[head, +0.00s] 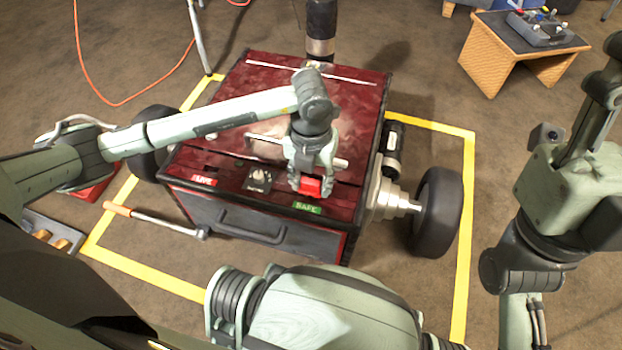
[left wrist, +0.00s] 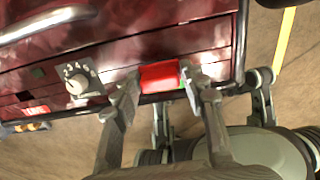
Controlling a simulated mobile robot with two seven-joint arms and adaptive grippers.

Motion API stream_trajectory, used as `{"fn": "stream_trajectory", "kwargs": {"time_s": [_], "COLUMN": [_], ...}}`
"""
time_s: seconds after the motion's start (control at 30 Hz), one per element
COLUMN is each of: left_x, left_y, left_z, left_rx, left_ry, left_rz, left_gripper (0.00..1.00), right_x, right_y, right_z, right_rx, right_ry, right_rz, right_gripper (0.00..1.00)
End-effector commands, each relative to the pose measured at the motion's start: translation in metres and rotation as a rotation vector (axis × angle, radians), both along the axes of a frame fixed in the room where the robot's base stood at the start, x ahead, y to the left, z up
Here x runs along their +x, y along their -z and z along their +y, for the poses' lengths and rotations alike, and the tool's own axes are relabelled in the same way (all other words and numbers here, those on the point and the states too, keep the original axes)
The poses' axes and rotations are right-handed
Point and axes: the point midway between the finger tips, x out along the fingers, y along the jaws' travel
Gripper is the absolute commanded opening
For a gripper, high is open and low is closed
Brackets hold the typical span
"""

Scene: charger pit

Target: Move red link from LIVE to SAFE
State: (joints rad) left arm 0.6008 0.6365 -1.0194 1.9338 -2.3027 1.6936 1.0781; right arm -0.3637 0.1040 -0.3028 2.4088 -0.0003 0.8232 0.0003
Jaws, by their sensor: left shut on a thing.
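The red link (head: 311,186) is at the right end of the front strip of the dark red cart, just above the green SAFE label (head: 307,208). My left gripper (head: 308,183) points down and is shut on the red link. In the left wrist view the link (left wrist: 159,76) lies between the two fingers (left wrist: 160,88). I cannot tell whether it is seated in the slot. The red LIVE label (head: 204,180) is at the left of the strip, with no link showing by it.
A rotary knob (head: 259,180) sits between the two labels. A black wheel (head: 436,212) stands at the cart's right, and a long-handled tool (head: 155,220) lies on the floor. Yellow tape (head: 468,200) borders the area.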

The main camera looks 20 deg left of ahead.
Motion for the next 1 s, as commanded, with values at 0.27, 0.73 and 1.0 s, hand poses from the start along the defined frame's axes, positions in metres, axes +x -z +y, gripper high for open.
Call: {"fn": "stream_trajectory", "kwargs": {"time_s": [0.27, 0.73, 1.0], "left_x": [0.000, 0.000, 0.000], "left_y": [0.006, 0.016, 0.017], "left_z": [0.000, 0.000, 0.000], "left_rx": [0.001, 0.001, 0.000], "left_ry": [0.000, 0.000, 0.000], "left_rz": [0.000, 0.000, 0.000], "left_gripper": [0.14, 0.14, 0.58], "right_x": [0.000, 0.000, 0.000], "right_y": [0.005, 0.011, 0.012], "right_z": [0.000, 0.000, 0.000], "right_rx": [0.000, 0.000, 0.000], "right_ry": [0.000, 0.000, 0.000], "right_rz": [0.000, 0.000, 0.000], "right_gripper": [0.40, 0.40, 0.40]}}
